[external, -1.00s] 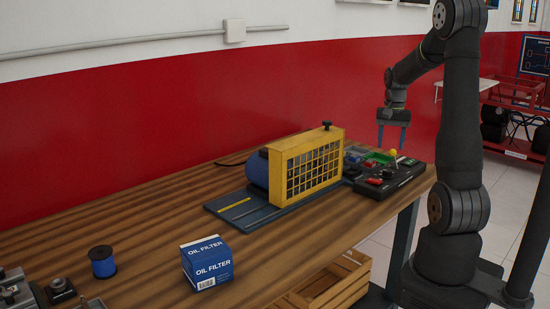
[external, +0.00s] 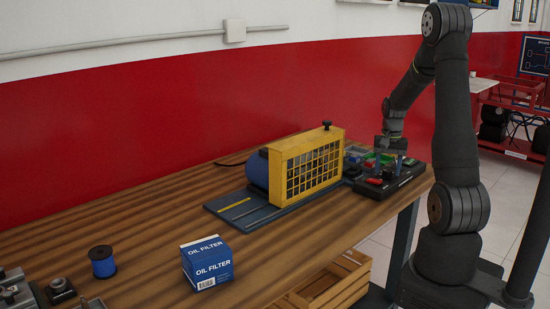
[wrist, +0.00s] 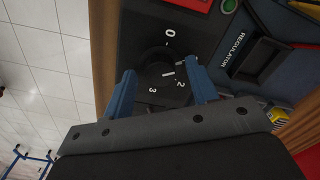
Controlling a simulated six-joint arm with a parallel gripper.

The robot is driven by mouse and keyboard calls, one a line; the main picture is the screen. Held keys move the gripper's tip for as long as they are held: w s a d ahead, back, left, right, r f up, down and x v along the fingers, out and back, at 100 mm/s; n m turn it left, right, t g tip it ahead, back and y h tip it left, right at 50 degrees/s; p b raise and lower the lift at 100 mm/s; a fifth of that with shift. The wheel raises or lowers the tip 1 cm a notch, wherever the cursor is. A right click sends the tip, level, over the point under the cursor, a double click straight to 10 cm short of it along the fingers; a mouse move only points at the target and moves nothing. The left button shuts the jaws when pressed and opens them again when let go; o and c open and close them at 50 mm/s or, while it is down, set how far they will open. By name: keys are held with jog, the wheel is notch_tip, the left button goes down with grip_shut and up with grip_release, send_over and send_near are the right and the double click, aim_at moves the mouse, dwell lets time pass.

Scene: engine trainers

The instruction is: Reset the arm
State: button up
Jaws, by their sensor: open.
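My gripper (external: 391,163) is low over the right part of the black control panel (external: 402,184) at the bench's right end. In the wrist view my gripper (wrist: 160,70) is open, its two blue fingers apart, one on either side of a dark round dial (wrist: 157,68) marked 0 to 3. I cannot tell whether the fingers touch the dial. Nothing else shows between them. A panel part labelled REGULATOR (wrist: 244,56) lies to the right of the dial.
A blue motor behind a yellow cage (external: 310,166) stands left of the panel. A wooden crate (external: 325,287) is below.

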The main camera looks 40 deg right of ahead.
notch_tip(320, 180, up, 17)
notch_tip(320, 180, down, 18)
jog(key=shift+r, duration=0.25)
jog(key=shift+r+n, duration=0.25)
jog(key=shift+n, duration=0.25)
jog(key=n, duration=0.3)
jog(key=shift+n, duration=0.4)
jog(key=n, duration=0.7)
jog(key=shift+r, duration=1.35)
